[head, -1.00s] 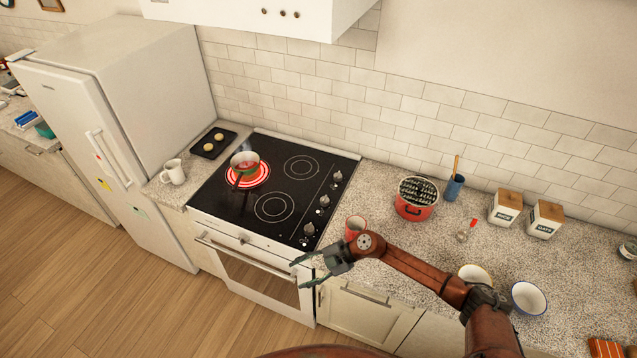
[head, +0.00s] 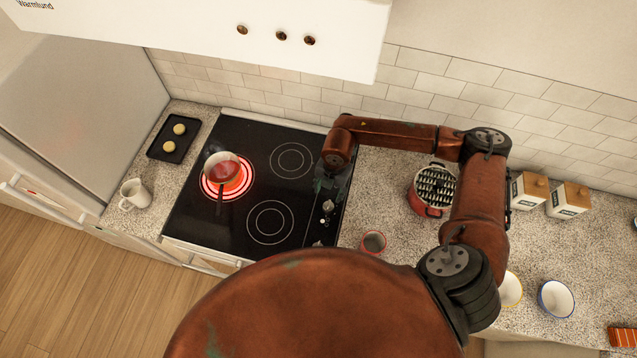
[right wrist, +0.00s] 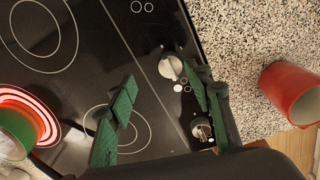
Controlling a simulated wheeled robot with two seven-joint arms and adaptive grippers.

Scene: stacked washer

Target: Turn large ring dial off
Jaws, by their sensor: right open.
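The black cooktop (head: 240,140) has a glowing red ring (head: 204,188) at the left with a pot (head: 222,167) on it. Round silver dials line the cooktop's right side; one dial (right wrist: 171,67) shows near my right fingertips in the wrist view, and another dial (right wrist: 202,130) is lower, beside the right finger. My right gripper (head: 328,185) is over the dial strip, pointing down. In the wrist view my right gripper (right wrist: 162,84) is open and empty, its green fingers on either side of the upper dial in the picture. Contact cannot be told. The arm hides some dials in the head view.
A red cup (head: 373,242) stands on the counter just right of the cooktop. A red pot with a rack (head: 434,190) is farther right. A white range hood (head: 200,30) overhangs the back. Two bowls (head: 556,298) stand at the right.

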